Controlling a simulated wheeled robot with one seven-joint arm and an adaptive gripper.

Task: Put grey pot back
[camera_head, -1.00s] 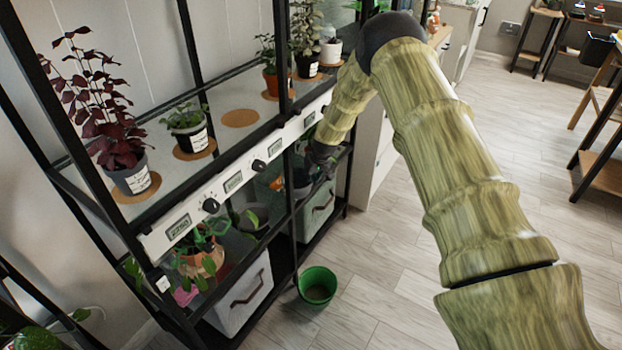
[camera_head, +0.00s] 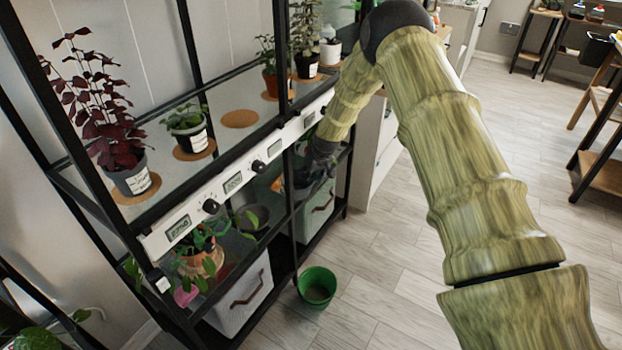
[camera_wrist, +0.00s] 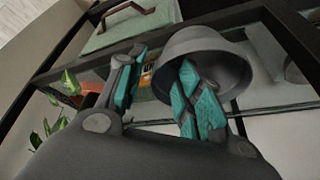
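The grey pot (camera_wrist: 212,48) is a plain round pot in the wrist view. It also shows in the head view (camera_head: 301,187) at the lower glass shelf, partly hidden by my gripper. My gripper (camera_wrist: 160,82) has its two teal fingers apart. One finger overlaps the mouth of the pot and looks to be inside it. The other is outside the wall, with a visible gap between it and the pot. In the head view my gripper (camera_head: 323,160) reaches between the two shelf levels. Whether the pot's base rests fully on the glass is hidden.
A black-framed rack (camera_head: 291,140) surrounds the gripper closely. Another dark grey pot (camera_head: 250,222) and a leafy plant in a terracotta pot (camera_head: 207,262) stand left on the lower level. A green-fronted crate (camera_head: 318,212) is beneath. A green pot (camera_head: 317,287) stands on the floor.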

